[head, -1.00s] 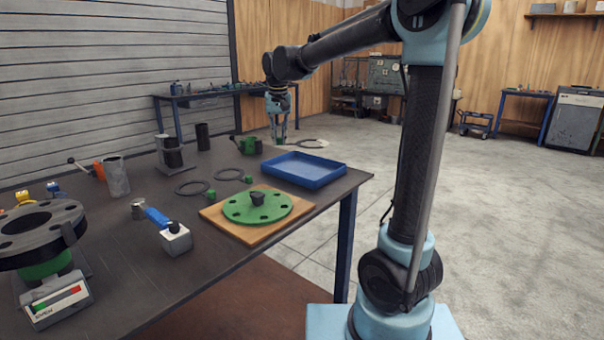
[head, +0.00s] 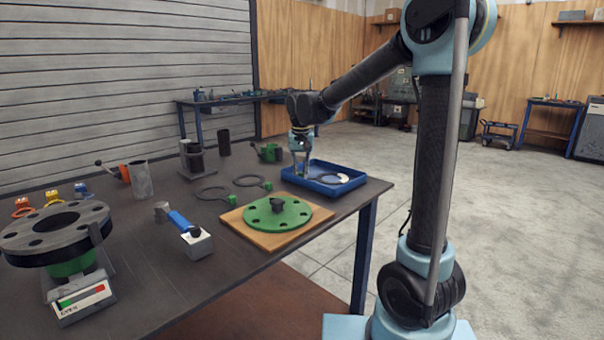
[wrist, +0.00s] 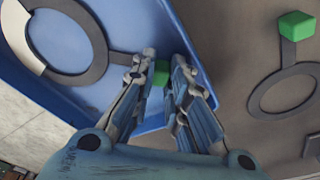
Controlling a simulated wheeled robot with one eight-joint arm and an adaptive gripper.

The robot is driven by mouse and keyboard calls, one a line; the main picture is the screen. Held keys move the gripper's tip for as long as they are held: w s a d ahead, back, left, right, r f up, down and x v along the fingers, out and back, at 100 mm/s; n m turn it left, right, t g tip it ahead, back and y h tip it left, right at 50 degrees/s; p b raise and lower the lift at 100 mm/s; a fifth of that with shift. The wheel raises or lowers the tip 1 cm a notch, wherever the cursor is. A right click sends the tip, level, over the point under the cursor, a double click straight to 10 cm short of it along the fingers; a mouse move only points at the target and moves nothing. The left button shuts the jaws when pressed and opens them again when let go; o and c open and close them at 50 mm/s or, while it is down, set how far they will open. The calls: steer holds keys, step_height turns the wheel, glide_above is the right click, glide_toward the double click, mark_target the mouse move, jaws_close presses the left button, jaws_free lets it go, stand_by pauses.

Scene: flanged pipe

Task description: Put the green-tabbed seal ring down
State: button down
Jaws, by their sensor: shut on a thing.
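The held seal ring is flat and dark, with a pale section on one side, and shows in the head view (head: 326,181) and the wrist view (wrist: 98,42). My gripper (head: 301,174) is shut on its green tab (wrist: 160,75). In the wrist view my fingertips (wrist: 162,64) sit either side of the tab, at the edge of the blue tray (head: 345,189). The ring is over the tray's inside. I cannot tell whether it touches the tray floor.
Two other dark rings with green tabs, one at left (head: 212,193) and one nearer the tray (head: 249,180), lie on the table. A green flange disc (head: 255,216) sits on a wooden board (head: 318,212) in front. Bare table (head: 150,260) lies front left.

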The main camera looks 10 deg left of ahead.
steer(key=c, duration=1.8)
jaws_free()
steer(key=shift+c, duration=0.2)
steer(key=shift+r, duration=0.1)
step_height(320, 180, up, 12)
steer(key=s, duration=0.2)
steer(key=shift+d, duration=0.2)
